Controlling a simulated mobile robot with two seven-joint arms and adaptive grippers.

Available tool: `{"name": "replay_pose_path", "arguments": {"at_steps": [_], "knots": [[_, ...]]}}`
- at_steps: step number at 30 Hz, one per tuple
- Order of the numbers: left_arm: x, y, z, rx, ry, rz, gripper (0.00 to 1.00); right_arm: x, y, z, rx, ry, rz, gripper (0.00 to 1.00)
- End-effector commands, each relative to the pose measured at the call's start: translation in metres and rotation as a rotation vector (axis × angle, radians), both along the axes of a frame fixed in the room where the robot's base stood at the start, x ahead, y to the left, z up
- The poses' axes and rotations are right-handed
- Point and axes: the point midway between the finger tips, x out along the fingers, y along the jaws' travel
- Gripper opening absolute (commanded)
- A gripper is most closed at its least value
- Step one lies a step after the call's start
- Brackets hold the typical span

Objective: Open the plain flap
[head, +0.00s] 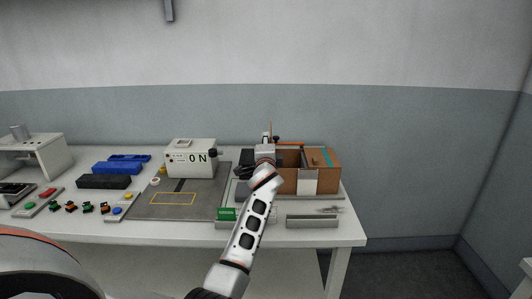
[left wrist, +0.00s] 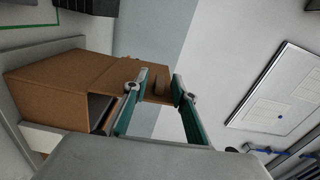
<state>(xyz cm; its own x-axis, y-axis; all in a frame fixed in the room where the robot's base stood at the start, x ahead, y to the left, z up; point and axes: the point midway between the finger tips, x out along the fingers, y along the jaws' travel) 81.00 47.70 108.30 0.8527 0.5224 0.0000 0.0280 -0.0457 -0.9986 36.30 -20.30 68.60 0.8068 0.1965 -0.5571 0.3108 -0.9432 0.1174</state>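The cardboard box (head: 325,181) stands at the back right of the table, a white panel on its front and a teal strip on its right flap. My left gripper (head: 267,138) is at the box's left side in the head view, its fingers too small there to read. In the left wrist view the gripper (left wrist: 159,76) is open, its two green-padded fingers apart. The brown box (left wrist: 70,88) lies left of them, and a brown flap (left wrist: 159,84) without a visible strip shows between the fingers. I cannot tell whether they touch it. My right gripper is not in view.
A white device reading "0 N" (head: 191,158) stands left of the box behind a grey mat (head: 160,209). A grey tray (head: 312,221) lies in front of the box. Blue bins (head: 118,167) and small connectors are at the left. The wall is close behind the table.

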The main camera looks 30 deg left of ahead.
Motion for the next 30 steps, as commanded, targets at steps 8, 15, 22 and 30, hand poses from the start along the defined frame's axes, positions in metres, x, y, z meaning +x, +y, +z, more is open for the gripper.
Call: {"name": "replay_pose_path", "arguments": {"at_steps": [8, 15, 22, 30], "knots": [[-0.045, -0.028, -0.001, -0.002, 0.0, -0.002, 0.26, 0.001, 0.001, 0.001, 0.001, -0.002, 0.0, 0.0], [-0.077, -0.047, -0.001, -0.002, 0.001, 0.0, 0.26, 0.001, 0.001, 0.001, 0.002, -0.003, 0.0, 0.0], [-0.088, -0.054, 0.0, -0.001, 0.0, 0.0, 0.26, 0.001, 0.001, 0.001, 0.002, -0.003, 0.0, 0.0], [-0.088, -0.054, 0.0, -0.001, 0.0, 0.0, 0.26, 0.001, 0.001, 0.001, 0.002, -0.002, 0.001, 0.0]]}}
